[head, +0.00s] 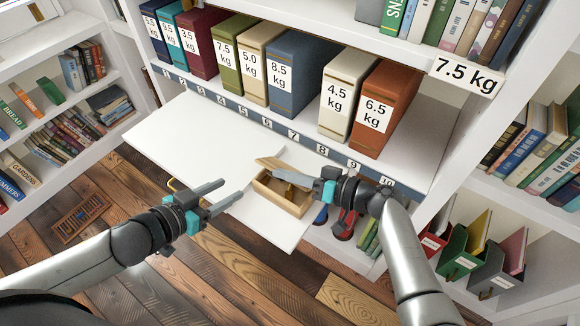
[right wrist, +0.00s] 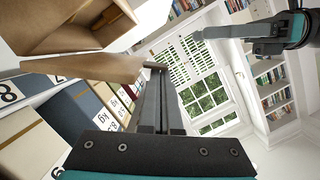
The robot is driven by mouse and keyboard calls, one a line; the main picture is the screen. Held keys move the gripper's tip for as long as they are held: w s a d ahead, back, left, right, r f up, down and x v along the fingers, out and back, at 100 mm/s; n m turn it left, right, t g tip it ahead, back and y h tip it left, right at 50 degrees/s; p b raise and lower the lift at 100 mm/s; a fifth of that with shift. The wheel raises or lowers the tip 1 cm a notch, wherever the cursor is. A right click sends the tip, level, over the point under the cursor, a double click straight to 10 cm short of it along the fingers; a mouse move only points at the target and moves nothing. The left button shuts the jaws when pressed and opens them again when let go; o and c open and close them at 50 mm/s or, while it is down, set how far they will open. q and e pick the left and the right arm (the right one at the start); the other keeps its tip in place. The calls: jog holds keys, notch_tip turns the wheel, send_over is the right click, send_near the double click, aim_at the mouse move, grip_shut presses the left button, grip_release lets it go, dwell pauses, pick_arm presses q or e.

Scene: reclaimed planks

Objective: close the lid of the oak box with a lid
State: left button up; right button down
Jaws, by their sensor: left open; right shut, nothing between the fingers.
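The oak box (head: 275,201) sits on the white pull-out board, and I see into its inside from above. Its lid (head: 268,162) stands raised along the box's far side. The box (right wrist: 65,30) and the lid (right wrist: 85,67) also show at the upper left of the right wrist view. My right gripper (head: 284,170) is shut and empty, with its fingers reaching along the lid. In the right wrist view its fingertips (right wrist: 157,68) are at the lid's end; I cannot tell whether they touch. My left gripper (head: 233,191) is open and empty, left of the box.
Several labelled binders (head: 290,75) stand on the numbered shelf behind the box. The white board (head: 185,135) is clear to the left. Red and blue items (head: 345,225) sit below the right gripper. File boxes (head: 460,250) stand at the lower right.

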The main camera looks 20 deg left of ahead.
jog(key=s+f+n, duration=0.1)
jog(key=f+n, duration=0.1)
jog(key=s+a+f+n+t+h, duration=0.1)
jog(key=f+n, duration=0.1)
jog(key=shift+s, duration=0.4)
jog(key=shift+s+a+f+n, duration=0.1)
jog(key=shift+s+f+n, duration=0.05)
jog(key=shift+f+n, duration=0.3)
jog(key=shift+s+f+t, duration=0.15)
jog(key=shift+f+t, duration=0.15)
jog(key=shift+f, duration=0.2)
jog(key=shift+r, duration=0.7)
jog(key=r+v, duration=0.2)
jog(key=v, duration=0.8)
jog(key=shift+r, duration=0.3)
